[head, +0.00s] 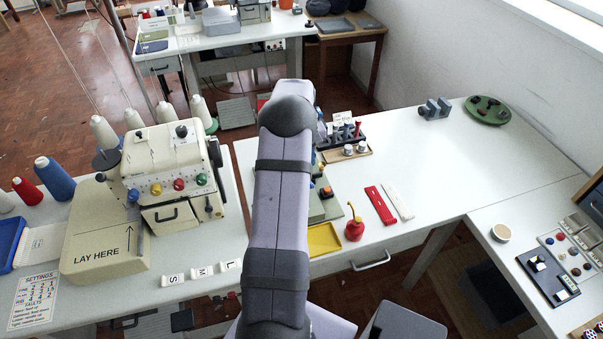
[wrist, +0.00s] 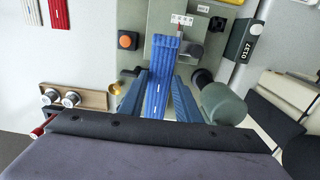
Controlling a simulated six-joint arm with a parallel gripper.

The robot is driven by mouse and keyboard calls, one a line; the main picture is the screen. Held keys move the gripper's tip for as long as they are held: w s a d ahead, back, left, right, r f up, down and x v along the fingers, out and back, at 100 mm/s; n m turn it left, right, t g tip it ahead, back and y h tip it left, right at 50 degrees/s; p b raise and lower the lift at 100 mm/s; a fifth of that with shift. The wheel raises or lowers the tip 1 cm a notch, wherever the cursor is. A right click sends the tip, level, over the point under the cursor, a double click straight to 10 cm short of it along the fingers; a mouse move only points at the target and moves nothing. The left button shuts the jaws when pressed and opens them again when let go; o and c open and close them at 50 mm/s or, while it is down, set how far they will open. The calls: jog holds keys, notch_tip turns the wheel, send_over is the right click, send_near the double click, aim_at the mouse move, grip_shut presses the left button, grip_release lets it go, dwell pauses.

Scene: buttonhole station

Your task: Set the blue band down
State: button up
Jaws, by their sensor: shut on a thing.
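The blue band (wrist: 160,72) is a long ribbed strip with pale marks along its middle, seen in the wrist view. My gripper (wrist: 160,88) is shut on it, one blue finger on each side. The band's far end reaches over a grey-green machine plate (wrist: 152,24), close to a small white label strip (wrist: 182,19). I cannot tell whether the band touches the plate. In the head view my arm hides the gripper and the band.
An orange button (wrist: 128,40) is left of the band; a dark green rounded part (wrist: 222,104) is right. A red band (head: 380,204) and white band (head: 398,201) lie on the table. A red oil can (head: 354,230) and yellow tray (head: 323,239) stand near its front edge.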

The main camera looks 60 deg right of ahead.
notch_tip(320, 180, down, 2)
jog(key=shift+f+p, duration=0.2)
jog(key=shift+p, duration=0.6)
jog(key=shift+f, duration=0.5)
jog(key=shift+f, duration=0.3)
jog(key=o, duration=1)
jog(key=shift+r, duration=0.1)
notch_tip(320, 180, up, 12)
jog(key=b, duration=0.3)
jog(key=shift+r+b, duration=0.2)
jog(key=shift+b, duration=0.15)
